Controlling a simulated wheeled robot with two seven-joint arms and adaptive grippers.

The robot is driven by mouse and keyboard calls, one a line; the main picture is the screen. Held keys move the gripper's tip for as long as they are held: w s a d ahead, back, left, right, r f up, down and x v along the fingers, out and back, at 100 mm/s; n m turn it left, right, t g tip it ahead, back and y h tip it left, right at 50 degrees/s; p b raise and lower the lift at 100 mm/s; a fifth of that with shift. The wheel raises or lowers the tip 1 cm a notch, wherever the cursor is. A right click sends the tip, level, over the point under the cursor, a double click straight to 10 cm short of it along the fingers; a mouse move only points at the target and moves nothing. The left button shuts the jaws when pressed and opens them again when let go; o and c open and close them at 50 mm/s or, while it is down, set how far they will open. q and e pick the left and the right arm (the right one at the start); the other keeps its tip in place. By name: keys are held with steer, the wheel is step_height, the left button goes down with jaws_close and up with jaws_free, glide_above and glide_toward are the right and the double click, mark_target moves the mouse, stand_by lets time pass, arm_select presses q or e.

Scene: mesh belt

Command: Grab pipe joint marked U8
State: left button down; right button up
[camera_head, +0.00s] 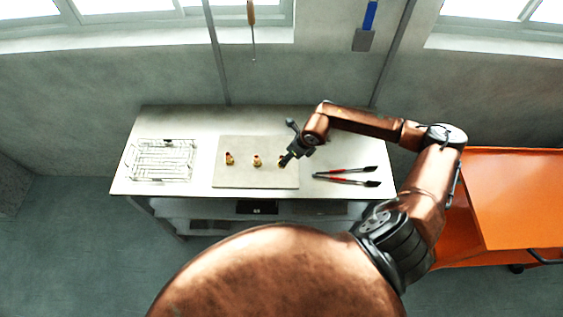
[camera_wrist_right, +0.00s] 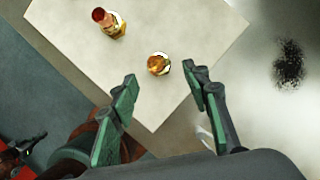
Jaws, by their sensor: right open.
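Three small brass-coloured pipe joints stand in a row on a pale board (camera_head: 225,180): a left one (camera_head: 230,158), a middle one (camera_head: 257,161) and a right one (camera_head: 282,162). No U8 marking can be read on any of them. My right gripper (camera_head: 286,160) is at the right joint and partly covers it in the head view. In the right wrist view, the open jaws of my right gripper (camera_wrist_right: 161,82) point toward one joint (camera_wrist_right: 158,64), which sits just beyond the fingertips with no visible contact. Another joint with a reddish top (camera_wrist_right: 109,23) is farther up-left. My left gripper is not in view.
A wire rack (camera_head: 163,160) stands at the left of the pale table (camera_head: 205,116). Two brushes with red and black handles (camera_head: 346,175) lie right of the board. An orange cart (camera_head: 520,195) stands at the right. The table behind the board is clear.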

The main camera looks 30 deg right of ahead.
steer(key=x, duration=0.1)
steer(key=p+x, duration=0.1)
steer(key=x, duration=0.1)
steer(key=p+x, duration=0.1)
steer(key=x, duration=0.1)
steer(key=shift+w+a, duration=0.25)
steer(key=shift+w+f, duration=0.15)
steer(key=shift+f, duration=0.25)
jaws_close()
